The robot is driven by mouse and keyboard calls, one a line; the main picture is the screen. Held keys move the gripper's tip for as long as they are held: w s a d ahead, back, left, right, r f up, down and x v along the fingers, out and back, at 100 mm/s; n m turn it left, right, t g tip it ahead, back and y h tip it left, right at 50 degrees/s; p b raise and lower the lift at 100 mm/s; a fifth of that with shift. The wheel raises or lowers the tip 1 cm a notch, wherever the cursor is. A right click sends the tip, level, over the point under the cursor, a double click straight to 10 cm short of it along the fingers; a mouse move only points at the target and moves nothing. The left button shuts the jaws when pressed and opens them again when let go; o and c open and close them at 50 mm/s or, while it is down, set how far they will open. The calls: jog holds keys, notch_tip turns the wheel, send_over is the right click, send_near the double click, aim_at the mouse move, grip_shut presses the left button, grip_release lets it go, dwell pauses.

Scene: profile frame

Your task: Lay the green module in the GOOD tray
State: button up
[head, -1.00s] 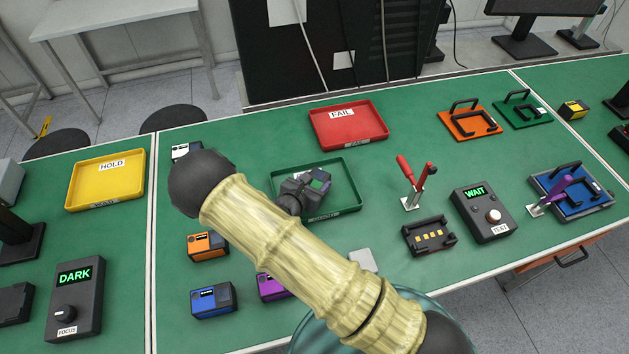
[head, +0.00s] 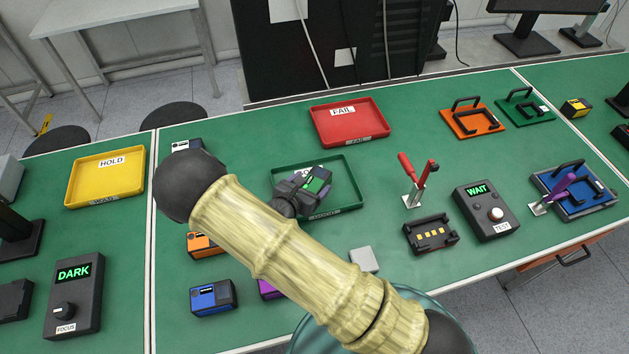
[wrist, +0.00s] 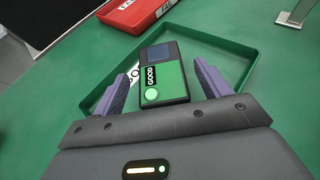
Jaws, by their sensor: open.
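My gripper (wrist: 168,82) is open, with one purple finger on each side of the module and narrow gaps between. In the head view my gripper (head: 312,190) is over the GOOD tray (head: 345,208), and the module's green top (head: 317,181) shows beside it. The module's underside is hidden, so its contact with the tray floor cannot be seen.
The red FAIL tray (head: 350,138) stands behind, and the yellow HOLD tray (head: 88,190) is at left. Red-handled clamp (head: 415,185), black fixture (head: 430,236) and WAIT tester (head: 486,210) are at right. Orange (head: 203,243) and blue (head: 212,297) modules lie at front left.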

jog(key=b+v, duration=0.1)
jog(key=v, duration=0.7)
jog(key=shift+s+a, duration=0.15)
jog(key=shift+s, duration=0.1)
jog(key=s+d+r+m+g, duration=0.25)
jog(key=d+m+g, duration=0.25)
jog(key=d+m, duration=0.3)
jog(key=s+d+r+m+g, duration=0.25)
jog(key=d+m+g, duration=0.25)
jog(key=d+m, duration=0.25)
jog(key=s+d+r+m+y, duration=0.4)
jog(key=r+m, duration=0.5)
jog(key=m, duration=0.5)
jog(key=shift+s+d+m+t+y, duration=0.15)
jog(key=shift+d+m+t+y, duration=0.25)
jog(key=shift+d+y, duration=0.55)
jog(key=shift+a+f+y, duration=0.1)
jog(key=shift+a+y, duration=0.15)
